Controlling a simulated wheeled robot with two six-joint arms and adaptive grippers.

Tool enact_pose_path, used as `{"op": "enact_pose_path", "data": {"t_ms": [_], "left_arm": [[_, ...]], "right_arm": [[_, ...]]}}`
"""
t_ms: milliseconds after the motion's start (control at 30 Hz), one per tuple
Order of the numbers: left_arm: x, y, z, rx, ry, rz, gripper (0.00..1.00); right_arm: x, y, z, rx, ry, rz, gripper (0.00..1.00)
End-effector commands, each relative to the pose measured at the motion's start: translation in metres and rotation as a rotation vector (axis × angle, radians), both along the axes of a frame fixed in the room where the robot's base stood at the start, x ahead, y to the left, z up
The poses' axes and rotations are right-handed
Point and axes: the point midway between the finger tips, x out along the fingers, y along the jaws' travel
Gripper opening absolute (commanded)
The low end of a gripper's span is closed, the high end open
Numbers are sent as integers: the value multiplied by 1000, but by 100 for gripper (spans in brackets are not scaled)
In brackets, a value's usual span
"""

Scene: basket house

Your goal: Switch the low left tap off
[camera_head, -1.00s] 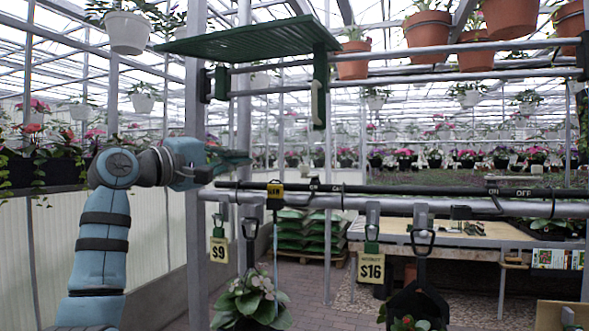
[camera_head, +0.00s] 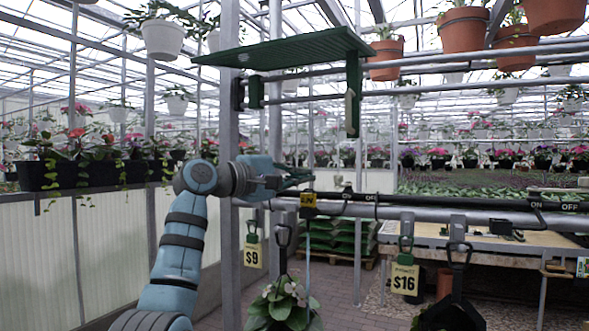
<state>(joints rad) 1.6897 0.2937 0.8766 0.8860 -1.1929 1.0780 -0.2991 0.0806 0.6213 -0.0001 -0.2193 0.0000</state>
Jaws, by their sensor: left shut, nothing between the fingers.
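My left gripper (camera_head: 294,180) comes in from the left, its dark fingers shut and empty. The fingertips are beside the left end of a long black bar (camera_head: 430,201) that runs along a grey rail. An "ON" label (camera_head: 346,196) is on the bar right of the fingers. Farther right are another "ON" label (camera_head: 537,205) and an "OFF" label (camera_head: 570,206). I cannot make out the tap's lever clearly, or whether the fingers touch it. My right gripper is out of view.
A green shelf (camera_head: 285,48) overhangs above the gripper. A grey post (camera_head: 229,110) stands behind my arm. Price tags (camera_head: 405,279), black hooks and a hanging flower pot (camera_head: 283,305) are below the rail. Planters (camera_head: 45,176) line the left wall.

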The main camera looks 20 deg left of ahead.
Motion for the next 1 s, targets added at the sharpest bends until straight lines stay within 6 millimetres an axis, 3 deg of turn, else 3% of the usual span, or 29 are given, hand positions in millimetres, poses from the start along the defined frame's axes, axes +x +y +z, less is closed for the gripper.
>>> {"op": "enact_pose_path", "data": {"t_ms": [167, 200, 300, 733, 767, 867, 1000], "left_arm": [[33, -19, 8, 0, 4, -1, 0], [27, -25, 1, 5, -6, -3, 0], [14, -35, -4, 5, -4, -2, 0], [2, -46, 0, 1, 0, -1, 0], [1, -72, -1, 4, -4, -10, 0], [1, -52, -1, 2, -1, 6, 0], [0, -47, -1, 3, -2, 39, 0]], "right_arm": [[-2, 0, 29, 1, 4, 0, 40], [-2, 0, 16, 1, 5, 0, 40], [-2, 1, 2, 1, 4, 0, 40], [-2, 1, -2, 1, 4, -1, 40], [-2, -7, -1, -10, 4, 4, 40], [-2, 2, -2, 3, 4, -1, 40], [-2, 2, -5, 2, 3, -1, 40]]}}
